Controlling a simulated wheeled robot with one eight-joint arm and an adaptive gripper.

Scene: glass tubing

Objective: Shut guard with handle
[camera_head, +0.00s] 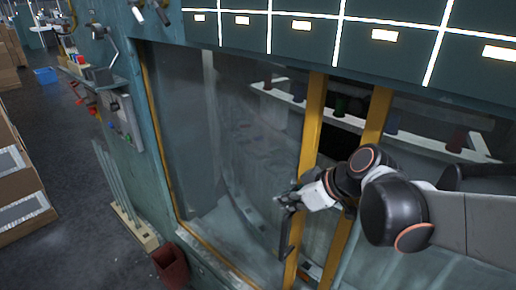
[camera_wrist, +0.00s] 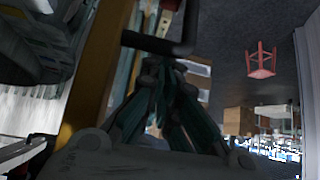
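The guard (camera_head: 225,140) is a large glass pane in a yellow frame on the teal machine. Its right yellow post (camera_head: 314,125) stands apart from a second yellow post (camera_head: 376,118), with a narrow dark gap between them. A black bar handle (camera_head: 286,240) is at the lower part of the guard's right post. The handle also shows in the wrist view (camera_wrist: 155,43), just beyond my fingertips. My gripper (camera_head: 288,201) is at the handle's upper end. In the wrist view its fingers (camera_wrist: 165,72) converge toward the bar; whether they grip it is unclear.
Several coloured spools stand on a white rail (camera_head: 285,95) behind the glass. A dark red bin (camera_head: 171,265) and a rack of glass tubes (camera_head: 138,228) stand on the floor at left. Cardboard boxes (camera_head: 20,190) are farther left. A red stool (camera_wrist: 261,62) stands apart on open floor.

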